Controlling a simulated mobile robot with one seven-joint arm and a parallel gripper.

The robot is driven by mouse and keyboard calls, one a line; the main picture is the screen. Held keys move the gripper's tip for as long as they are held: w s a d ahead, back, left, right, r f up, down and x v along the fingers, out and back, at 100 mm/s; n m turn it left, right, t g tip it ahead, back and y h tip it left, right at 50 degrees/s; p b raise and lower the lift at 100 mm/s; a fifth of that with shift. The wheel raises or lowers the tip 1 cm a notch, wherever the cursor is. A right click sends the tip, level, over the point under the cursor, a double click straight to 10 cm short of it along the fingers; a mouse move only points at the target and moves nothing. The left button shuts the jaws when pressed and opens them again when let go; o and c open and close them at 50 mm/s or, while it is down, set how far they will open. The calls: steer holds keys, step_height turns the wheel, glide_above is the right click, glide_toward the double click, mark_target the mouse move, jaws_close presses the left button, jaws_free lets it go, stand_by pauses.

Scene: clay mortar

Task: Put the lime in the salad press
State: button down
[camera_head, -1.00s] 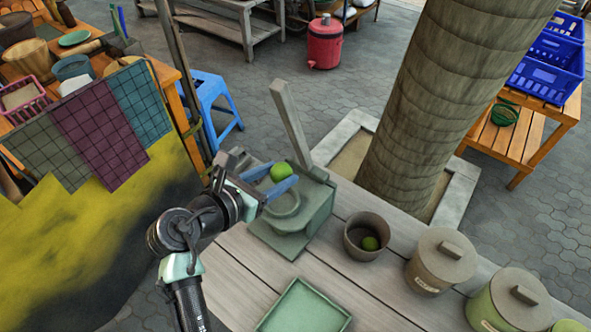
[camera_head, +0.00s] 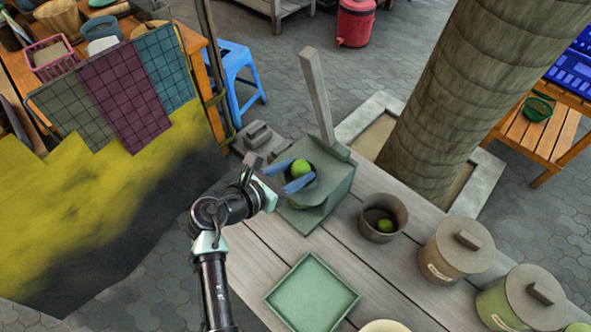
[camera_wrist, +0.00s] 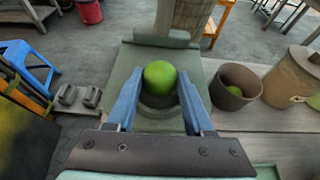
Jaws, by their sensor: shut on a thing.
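A green lime (camera_head: 300,168) is between the blue fingers of my gripper (camera_head: 293,180), which is shut on it. The wrist view also shows the lime (camera_wrist: 160,76) between the fingertips. The salad press (camera_head: 322,205) is a grey-green block with a round hollow and a raised lever (camera_head: 316,98) at its back. The lime is over the hollow of the press (camera_wrist: 160,118); I cannot tell whether it touches the bottom. My fingers partly cover the hollow.
A brown bowl (camera_head: 380,226) with another lime (camera_head: 385,225) stands right of the press. Lidded pots (camera_head: 453,252) stand farther right. A green square tray (camera_head: 311,296) lies in front. A grey object (camera_head: 258,138) is left of the press. A tree trunk rises behind.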

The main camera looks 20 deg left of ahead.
steer(key=c, duration=0.6)
jaws_free()
steer(key=shift+f, duration=0.1)
steer(key=shift+o, duration=0.2)
steer(key=v, duration=1.2)
steer(key=shift+p, duration=0.4)
